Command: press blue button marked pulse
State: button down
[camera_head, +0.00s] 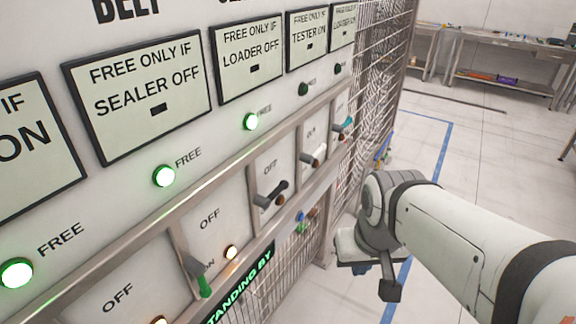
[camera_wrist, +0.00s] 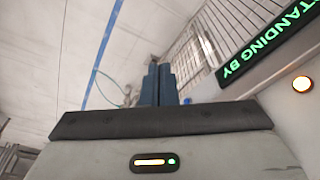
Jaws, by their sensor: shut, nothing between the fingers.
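A small round blue button (camera_head: 300,217) shows below the switch panel, in front of the mesh, in the head view. Its marking is too small to read. A green item sits just below it. My gripper (camera_head: 361,268) is to the right of the button and lower in the picture, apart from the panel. Its dark blue fingers (camera_wrist: 158,70) are together and empty in the wrist view. I cannot make out the blue button for certain in the wrist view.
The sloped panel (camera_head: 237,205) has several toggle switches and lit green lamps (camera_head: 163,176). A "STANDING BY" display (camera_head: 240,287) runs along its lower edge. A mesh fence (camera_head: 383,60) stands behind. Open floor with blue lines lies right, with workbenches (camera_head: 510,52) far back.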

aim_at(301, 217)
jog(key=shift+s+a, duration=0.1)
jog(key=w+d+f+m+t+h+b, duration=0.1)
jog(key=w+d+f+m+t, duration=0.15)
jog(key=w+f, duration=0.4)
jog(key=w+d+f+m+t+b, duration=0.1)
jog(key=w+d+f+m+t, duration=0.2)
jog(key=w, duration=0.6)
jog(key=w+a+f+m+t+y+b, duration=0.2)
jog(key=w+f+m+y, duration=0.3)
jog(key=f, duration=0.5)
jog(key=w+m+t, duration=0.1)
jog(key=w+m, duration=0.1)
jog(key=w, duration=0.1)
jog(key=shift+w+f, duration=0.3)
jog(key=shift+f, duration=0.1)
jog(key=shift+a, duration=0.1)
jog(key=w+a+b, duration=0.2)
jog(key=w+a, duration=0.3)
jog(key=a, duration=0.2)
